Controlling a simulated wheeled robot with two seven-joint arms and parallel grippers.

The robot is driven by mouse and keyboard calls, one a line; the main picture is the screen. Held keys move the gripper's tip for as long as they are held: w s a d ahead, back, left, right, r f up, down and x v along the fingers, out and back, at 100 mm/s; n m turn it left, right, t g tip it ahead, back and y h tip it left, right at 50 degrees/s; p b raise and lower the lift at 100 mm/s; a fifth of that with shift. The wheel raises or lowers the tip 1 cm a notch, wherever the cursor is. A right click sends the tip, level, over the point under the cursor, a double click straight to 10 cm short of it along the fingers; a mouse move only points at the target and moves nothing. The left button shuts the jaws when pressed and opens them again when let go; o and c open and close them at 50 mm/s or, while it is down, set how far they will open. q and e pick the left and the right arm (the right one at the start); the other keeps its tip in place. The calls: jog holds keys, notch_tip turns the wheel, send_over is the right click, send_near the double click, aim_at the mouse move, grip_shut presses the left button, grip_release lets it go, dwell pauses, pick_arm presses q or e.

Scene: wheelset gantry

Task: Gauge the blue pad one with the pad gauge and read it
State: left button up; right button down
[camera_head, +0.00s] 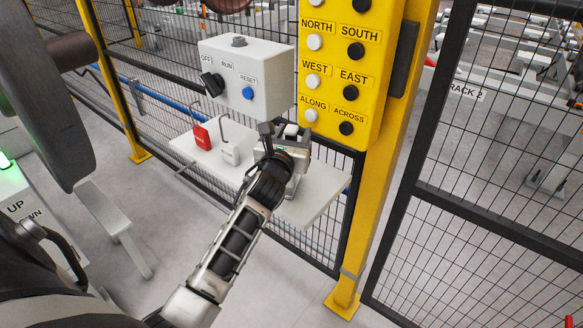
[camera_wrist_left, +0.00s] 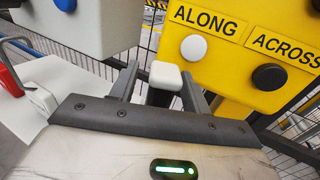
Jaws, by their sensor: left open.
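My left gripper (camera_head: 284,132) is over the right part of a white shelf (camera_head: 318,190). Its fingers are open. In the left wrist view the gripper (camera_wrist_left: 165,84) has a small item with a white top and a dark body (camera_wrist_left: 165,76) between or just beyond its fingers. This may be the pad gauge, but I cannot tell for sure, and no reading shows. I cannot make out a blue pad in either view. My right gripper is not in view.
A red padlock (camera_head: 202,137) and a white padlock-shaped item (camera_head: 231,152) stand on the shelf's left. A grey switch box (camera_head: 270,82) and a yellow button panel (camera_head: 333,60) rise behind the shelf. Black mesh fence (camera_head: 480,180) fills the right.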

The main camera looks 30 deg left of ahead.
pick_arm(q)
jog(key=shift+w+a, duration=0.1)
jog(key=shift+w, duration=0.15)
grip_shut()
jog(key=shift+r, duration=0.1)
jog(key=shift+r, duration=0.1)
